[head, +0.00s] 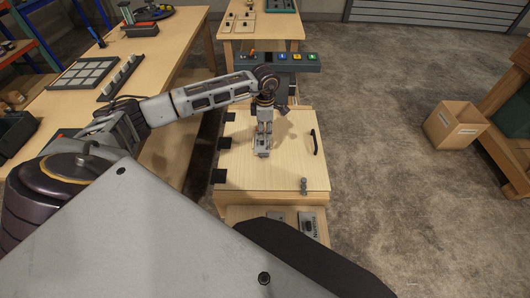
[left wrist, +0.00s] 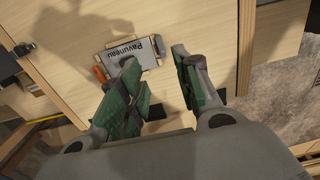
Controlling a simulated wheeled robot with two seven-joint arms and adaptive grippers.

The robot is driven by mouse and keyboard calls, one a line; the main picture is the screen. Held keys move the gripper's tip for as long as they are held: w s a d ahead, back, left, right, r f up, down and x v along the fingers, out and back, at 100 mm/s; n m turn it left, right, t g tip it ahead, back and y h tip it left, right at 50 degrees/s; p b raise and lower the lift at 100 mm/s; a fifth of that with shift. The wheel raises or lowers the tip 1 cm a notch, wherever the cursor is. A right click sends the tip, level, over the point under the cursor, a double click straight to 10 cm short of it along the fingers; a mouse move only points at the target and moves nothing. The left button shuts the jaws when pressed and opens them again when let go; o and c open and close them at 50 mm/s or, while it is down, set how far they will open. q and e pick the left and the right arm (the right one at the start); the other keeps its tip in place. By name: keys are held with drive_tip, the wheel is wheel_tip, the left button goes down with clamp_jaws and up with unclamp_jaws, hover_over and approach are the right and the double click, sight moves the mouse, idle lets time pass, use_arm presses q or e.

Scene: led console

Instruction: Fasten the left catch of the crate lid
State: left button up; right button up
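A pale wooden lid-like panel (head: 290,165) lies in the middle of the head view, with dark hinge-like pieces along its left edge and a black handle (head: 314,142) at right. My left gripper (head: 262,151) points down over the panel's middle; I cannot tell whether it touches. In the left wrist view its green-padded fingers (left wrist: 155,60) are apart with nothing seen between them. A grey lettered plate (left wrist: 132,54) lies on wood just beyond the left finger, with an orange piece beside it. I cannot surely identify the left catch. My right gripper is not in view.
A small metal knob (head: 304,185) stands at the panel's lower right corner. A dark box with coloured buttons (head: 295,58) stands behind. A long workbench (head: 160,65) runs along the left. A cardboard box (head: 455,126) sits on the floor at right, with open floor before it.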

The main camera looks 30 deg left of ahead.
sight(265, 154)
use_arm(q)
drive_tip(key=shift+f, duration=6.75)
clamp_jaws()
